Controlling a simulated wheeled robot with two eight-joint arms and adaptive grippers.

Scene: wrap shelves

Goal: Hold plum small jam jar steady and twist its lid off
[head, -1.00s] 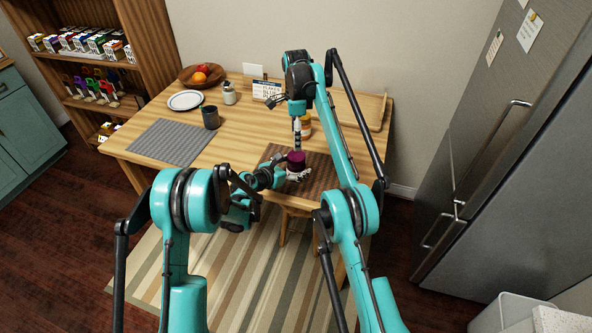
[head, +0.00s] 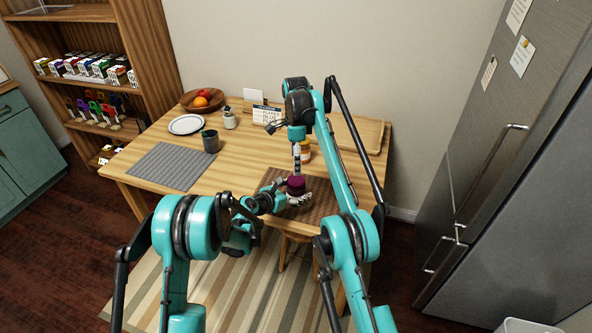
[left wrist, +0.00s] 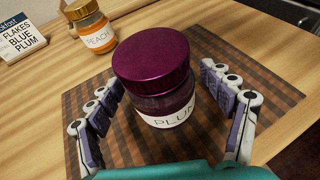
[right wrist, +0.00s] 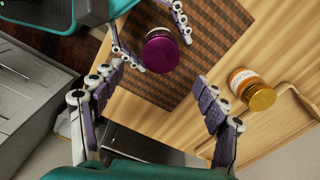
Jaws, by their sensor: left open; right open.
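The plum small jam jar stands upright on a brown checked placemat, with its dark purple lid (head: 296,182) on. In the left wrist view its lid (left wrist: 152,60) and white PLUM label (left wrist: 172,121) are clear. My left gripper (left wrist: 158,82) is open, with one finger on each side of the jar and a visible gap to the right finger. In the head view the left gripper (head: 299,199) is low beside the jar. My right gripper (right wrist: 158,78) is open and empty above the jar, fingers pointing down; its view shows the lid (right wrist: 161,53) beyond the fingertips.
An orange peach jar (left wrist: 96,33) stands behind the plum jar, near a wooden tray (head: 362,134). A sign (left wrist: 22,38), a dark mug (head: 210,141), a plate (head: 186,124), a fruit bowl (head: 204,101) and a grey mat (head: 170,166) are farther left. The placemat (head: 325,200) is otherwise bare.

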